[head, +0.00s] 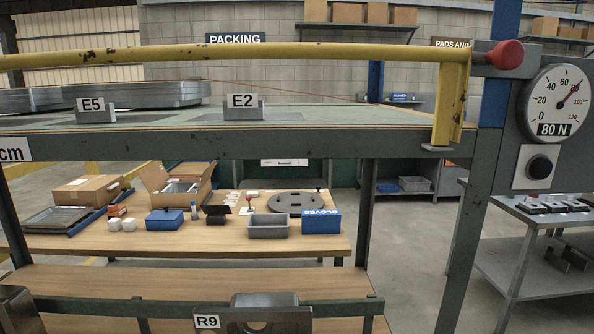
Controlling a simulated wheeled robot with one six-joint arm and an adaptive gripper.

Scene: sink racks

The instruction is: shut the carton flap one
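An open carton (205,195) of brown cardboard stands on the wooden table in the left half of the head view, beyond the metal frame. At least two of its flaps are raised: one flap (154,177) leans out to the left and another stands up at the back. Something grey and white shows inside the carton. I cannot tell which flap is number one. A second, flatter carton (88,189) lies to the left and looks closed. My gripper is not in view.
A grey crossbeam (300,143) and yellow rail (230,52) span the foreground. The wooden table (190,244) holds a blue box (164,219), a grey bin (268,226) and a GLOVES box (321,221). A gauge (553,103) reads about 80. Floor (410,265) shows at right.

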